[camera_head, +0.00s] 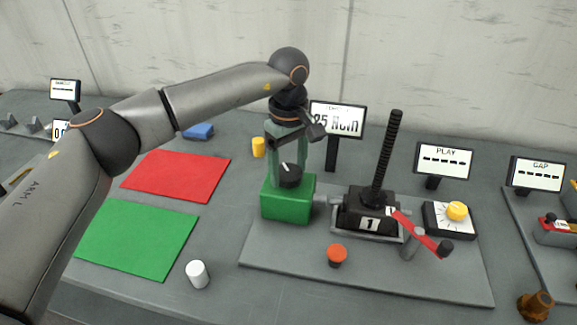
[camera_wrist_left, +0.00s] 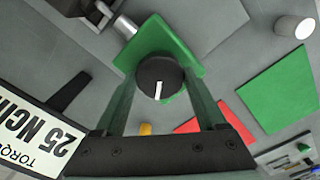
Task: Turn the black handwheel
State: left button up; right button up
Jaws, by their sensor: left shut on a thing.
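The black handwheel (camera_head: 290,178) is a round knob with a white pointer line on top of a green box (camera_head: 287,205). My left gripper (camera_head: 290,172) comes down from above, with one finger on each side of the handwheel, and is shut on it. In the left wrist view the handwheel (camera_wrist_left: 160,77) lies between the two finger ends, its white line running roughly along the fingers. The green box (camera_wrist_left: 188,45) shows beneath it. My right gripper is in neither view.
A torque display (camera_head: 337,119) reading 25 stands behind the gripper. To the right are a black screw jack (camera_head: 372,212) with a red crank (camera_head: 415,230) and an orange button (camera_head: 337,254). A white cylinder (camera_head: 197,274) and red (camera_head: 176,174) and green (camera_head: 135,239) mats lie left.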

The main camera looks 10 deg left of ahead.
aim_at(288, 171)
pick_arm(q)
jog(key=shift+r+m, duration=0.1)
jog(key=shift+m, duration=0.5)
jog(key=o, duration=1.3)
notch_tip(288, 171, up, 12)
jog(key=shift+r, duration=0.2)
